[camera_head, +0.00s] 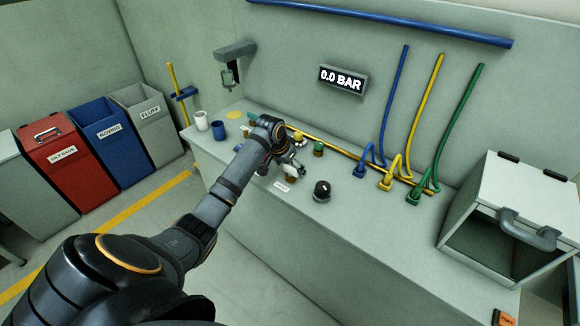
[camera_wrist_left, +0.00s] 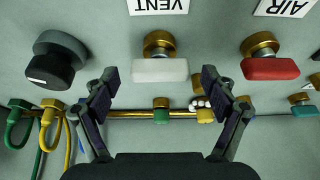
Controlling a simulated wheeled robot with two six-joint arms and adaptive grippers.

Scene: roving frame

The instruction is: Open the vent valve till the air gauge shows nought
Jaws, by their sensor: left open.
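The air gauge (camera_head: 342,79) on the wall reads 0.0 BAR. The vent valve's white handle (camera_wrist_left: 160,70) sits on a brass stem by the VENT label (camera_wrist_left: 158,6) in the left wrist view. The handle lies crosswise, about parallel to the brass pipe behind it. My left gripper (camera_wrist_left: 160,78) is open, with one finger on each side of the white handle and visible gaps to it. In the head view the left gripper (camera_head: 292,166) is over the bench, partly hiding the valves. My right gripper is not in view.
A red handle (camera_wrist_left: 270,69) by the AIR label and a black knob (camera_wrist_left: 55,62) flank the vent valve. Blue, yellow and green hoses (camera_head: 470,125) rise behind. A grey box with a handle (camera_head: 515,215) stands at right. Bins (camera_head: 65,165) line the left wall.

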